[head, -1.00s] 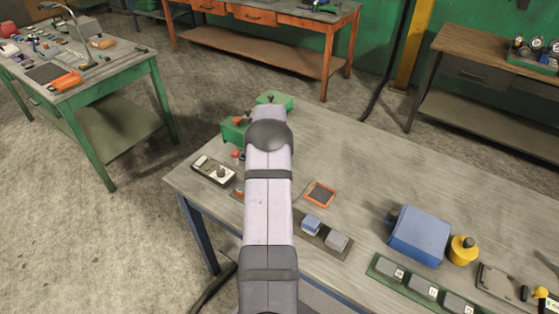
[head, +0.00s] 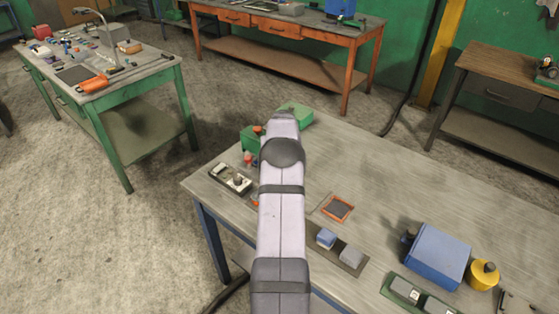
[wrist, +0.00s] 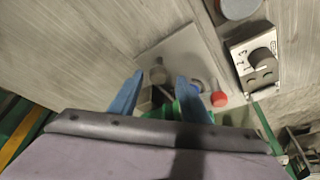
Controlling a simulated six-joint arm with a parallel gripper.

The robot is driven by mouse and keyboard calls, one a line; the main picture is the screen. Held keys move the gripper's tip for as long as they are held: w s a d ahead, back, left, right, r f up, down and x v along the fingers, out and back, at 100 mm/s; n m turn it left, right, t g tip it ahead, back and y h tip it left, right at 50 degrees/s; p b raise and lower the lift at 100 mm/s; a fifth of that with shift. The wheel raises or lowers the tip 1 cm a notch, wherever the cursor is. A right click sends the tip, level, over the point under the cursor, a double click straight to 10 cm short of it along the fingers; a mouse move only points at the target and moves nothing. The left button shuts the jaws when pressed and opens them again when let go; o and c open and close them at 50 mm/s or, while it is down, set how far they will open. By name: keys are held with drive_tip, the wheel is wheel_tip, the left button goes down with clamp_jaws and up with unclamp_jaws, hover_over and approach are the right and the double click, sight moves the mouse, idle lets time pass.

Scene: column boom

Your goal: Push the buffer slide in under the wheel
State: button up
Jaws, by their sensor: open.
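The wrist view shows my gripper (wrist: 158,94) with two blue fingers apart, above a grey plate (wrist: 178,52). A short grey round part (wrist: 158,76) and a dark piece show near and between the fingertips. A red knob (wrist: 219,98) and a small blue part (wrist: 195,87) lie just right of the fingers. In the head view a green machine (head: 250,138) with a red knob stands at the table's far left corner; my arm covers part of it and hides my gripper. I cannot tell for certain which parts are the buffer slide and the wheel.
A pale box with a dark knob (head: 230,180) stands near the left table edge. An orange-framed pad (head: 337,208), a tray with blue and grey blocks (head: 350,263), a blue box (head: 436,256) and a yellow cylinder (head: 484,274) lie to the right. The table's back middle is clear.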

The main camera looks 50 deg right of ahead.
drive_tip(key=b+v, duration=0.3)
drive_tip(key=v, duration=0.4)
drive_tip(key=shift+r, duration=0.15)
idle(0.5)
drive_tip(key=w+a+r+n+g+y, duration=0.15)
drive_tip(key=a+n, duration=0.25)
drive_tip(key=a, duration=2.4)
drive_tip(key=s+a+f+n+g+y, duration=0.1)
drive_tip(key=s+a+n, duration=0.1)
drive_tip(key=s+a, duration=0.7)
drive_tip(key=s+a+f+n, duration=0.2)
drive_tip(key=s+a+n, duration=0.1)
drive_tip(key=s+a, duration=0.7)
drive_tip(key=shift+a+f+g+y, duration=0.3)
drive_tip(key=shift+a+g+y, duration=0.05)
drive_tip(key=shift+a, duration=0.9)
